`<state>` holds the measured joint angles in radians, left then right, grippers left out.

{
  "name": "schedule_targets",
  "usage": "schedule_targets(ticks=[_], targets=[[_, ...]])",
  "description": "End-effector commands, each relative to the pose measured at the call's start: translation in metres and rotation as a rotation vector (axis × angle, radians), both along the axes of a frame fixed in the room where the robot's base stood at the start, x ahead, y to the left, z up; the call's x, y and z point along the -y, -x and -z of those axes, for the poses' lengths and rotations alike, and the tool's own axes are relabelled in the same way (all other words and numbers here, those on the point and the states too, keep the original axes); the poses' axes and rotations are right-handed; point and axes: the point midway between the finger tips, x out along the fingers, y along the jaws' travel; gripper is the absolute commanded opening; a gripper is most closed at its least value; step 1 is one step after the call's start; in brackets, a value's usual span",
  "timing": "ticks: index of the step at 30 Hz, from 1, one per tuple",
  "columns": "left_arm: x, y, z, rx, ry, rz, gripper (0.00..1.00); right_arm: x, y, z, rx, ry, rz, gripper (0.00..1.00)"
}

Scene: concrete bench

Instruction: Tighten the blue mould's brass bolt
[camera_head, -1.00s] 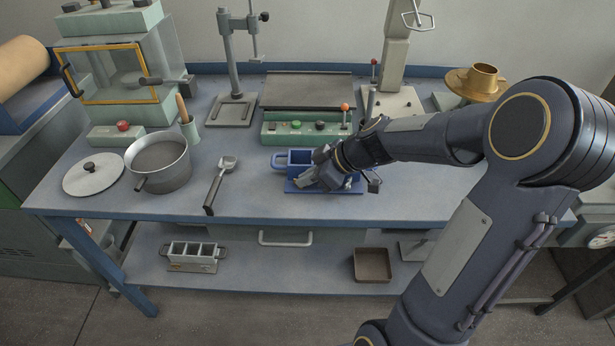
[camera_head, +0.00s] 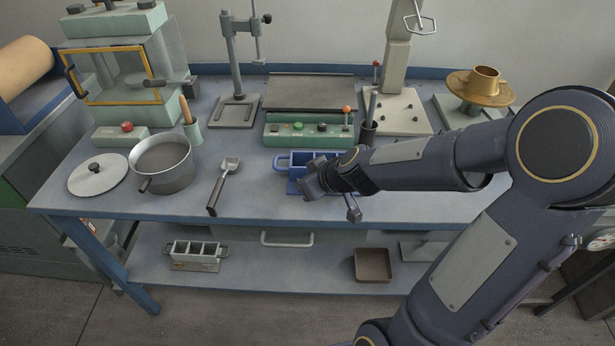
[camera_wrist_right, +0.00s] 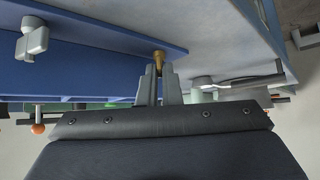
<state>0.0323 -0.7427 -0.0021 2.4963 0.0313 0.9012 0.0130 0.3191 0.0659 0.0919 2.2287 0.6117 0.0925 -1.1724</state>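The blue mould (camera_head: 284,160) lies on the bench near its front edge, its right part hidden by my right arm. My right gripper (camera_head: 308,188) is at the mould's front right side in the head view. In the right wrist view the brass bolt (camera_wrist_right: 159,56) sits between the tips of my right gripper's narrow grey fingers (camera_wrist_right: 159,80), which look closed on it. A flat blue face of the mould (camera_wrist_right: 90,45) fills the upper left there. The bolt is not visible in the head view. My left gripper is in neither current view.
A control box with hot plate (camera_head: 308,130) stands behind the mould. A grey mould (camera_head: 195,252) and a brown tray (camera_head: 372,265) are on the lower shelf.

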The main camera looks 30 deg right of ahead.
Motion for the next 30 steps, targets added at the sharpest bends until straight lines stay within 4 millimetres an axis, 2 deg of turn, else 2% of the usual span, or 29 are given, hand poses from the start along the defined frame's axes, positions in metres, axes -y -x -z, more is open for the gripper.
schedule_targets(ticks=[20,26,30], targets=[[0.0,0.0,-0.034,0.0,0.0,0.0,0.32,-0.004,0.0,-0.003,-0.001,0.001,0.145,0.0],[0.0,0.0,-0.057,0.0,0.0,0.0,0.32,-0.006,0.001,-0.006,-0.006,0.001,0.235,0.0],[0.0,0.0,-0.084,0.0,0.0,0.0,0.32,-0.01,0.002,-0.008,-0.009,0.004,0.35,0.0]])
